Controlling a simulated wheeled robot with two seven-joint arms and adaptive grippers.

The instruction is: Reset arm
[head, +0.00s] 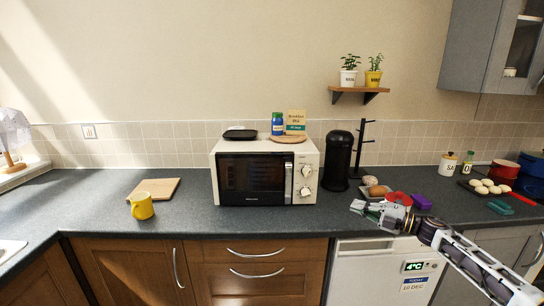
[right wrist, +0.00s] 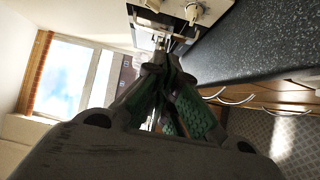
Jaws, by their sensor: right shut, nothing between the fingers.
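My right gripper (head: 357,208) is shut and empty in the head view. It points left over the front part of the dark counter, right of the microwave (head: 251,178). In the right wrist view my right gripper (right wrist: 160,50) shows its fingers together, with green pads on their inner sides. The microwave's knob panel (right wrist: 192,12) shows past the fingertips there, apart from them as far as I can tell. My right arm comes in from the lower right of the head view. My left gripper is not in view.
A yellow mug (head: 142,207) and a wooden board (head: 156,188) are on the left counter. A black canister (head: 337,161) stands right of the microwave. The counter's middle left is clear.

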